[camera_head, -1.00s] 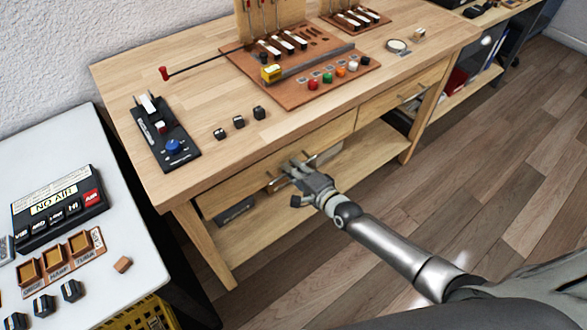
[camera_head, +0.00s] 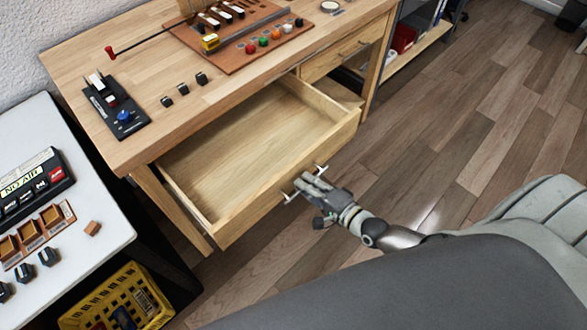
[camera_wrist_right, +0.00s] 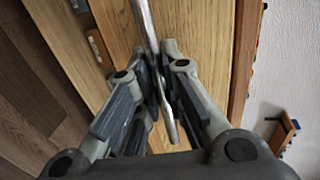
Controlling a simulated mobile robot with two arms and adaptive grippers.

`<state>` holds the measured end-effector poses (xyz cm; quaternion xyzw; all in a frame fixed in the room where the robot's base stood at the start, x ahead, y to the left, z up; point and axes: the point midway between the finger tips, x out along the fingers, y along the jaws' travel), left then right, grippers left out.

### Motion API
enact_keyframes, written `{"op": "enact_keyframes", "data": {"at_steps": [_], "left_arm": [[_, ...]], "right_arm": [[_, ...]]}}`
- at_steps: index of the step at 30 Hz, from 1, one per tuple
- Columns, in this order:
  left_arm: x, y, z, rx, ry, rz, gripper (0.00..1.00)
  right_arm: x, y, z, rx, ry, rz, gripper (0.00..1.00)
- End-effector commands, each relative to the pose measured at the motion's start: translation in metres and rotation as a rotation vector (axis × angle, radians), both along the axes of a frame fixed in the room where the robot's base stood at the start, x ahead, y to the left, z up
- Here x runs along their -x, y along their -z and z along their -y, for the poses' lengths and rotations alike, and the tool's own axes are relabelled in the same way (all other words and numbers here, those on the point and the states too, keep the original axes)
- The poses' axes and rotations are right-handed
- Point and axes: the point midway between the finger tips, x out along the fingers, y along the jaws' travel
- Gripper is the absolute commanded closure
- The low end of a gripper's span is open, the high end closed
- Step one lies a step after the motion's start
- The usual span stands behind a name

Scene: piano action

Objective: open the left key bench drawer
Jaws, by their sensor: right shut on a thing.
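The left key bench drawer (camera_head: 232,160) is pulled well out from under the wooden bench top. Its inside shows a bare floor, with nothing lying in the visible part. My right gripper (camera_head: 306,186) is at the drawer front and shut on the metal bar handle (camera_head: 290,196). In the right wrist view the handle (camera_wrist_right: 146,25) runs between the fingers of my right gripper (camera_wrist_right: 152,85). My left gripper is not in view.
The right bench drawer (camera_head: 340,52) is shut. A white side table (camera_head: 100,225) stands at the left, with a yellow crate (camera_head: 150,300) below it. Key parts and a brown board (camera_head: 235,55) lie on the bench top (camera_head: 75,50). Wood floor is clear at right.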

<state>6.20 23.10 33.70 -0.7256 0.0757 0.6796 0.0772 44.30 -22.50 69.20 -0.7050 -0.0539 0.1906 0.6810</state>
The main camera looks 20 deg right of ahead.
Motion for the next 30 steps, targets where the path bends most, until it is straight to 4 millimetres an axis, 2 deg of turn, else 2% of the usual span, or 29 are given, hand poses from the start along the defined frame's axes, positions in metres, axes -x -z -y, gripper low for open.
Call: {"op": "enact_keyframes", "data": {"at_steps": [2,5,12,16,24,28,29,30], "left_arm": [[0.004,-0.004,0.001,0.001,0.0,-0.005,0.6],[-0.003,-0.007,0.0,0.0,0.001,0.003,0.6],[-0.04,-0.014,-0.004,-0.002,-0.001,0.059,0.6],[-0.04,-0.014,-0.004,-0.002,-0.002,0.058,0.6],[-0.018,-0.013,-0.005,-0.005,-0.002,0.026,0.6],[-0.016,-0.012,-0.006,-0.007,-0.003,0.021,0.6],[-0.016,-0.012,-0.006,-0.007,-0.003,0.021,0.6],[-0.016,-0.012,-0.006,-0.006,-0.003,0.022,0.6]], "right_arm": [[0.019,-0.002,0.007,0.002,0.0,-0.002,1.0],[0.04,-0.002,0.015,0.001,-0.001,-0.001,1.0],[0.073,-0.001,0.027,0.0,0.0,0.001,1.0],[0.08,-0.001,0.03,-0.001,0.0,0.004,1.0],[0.083,-0.001,0.031,0.0,0.001,0.004,1.0],[0.083,-0.001,0.031,0.0,0.001,0.004,1.0],[0.083,-0.001,0.031,0.0,0.001,0.004,0.89],[0.083,-0.001,0.031,0.0,0.001,0.004,0.84]]}}
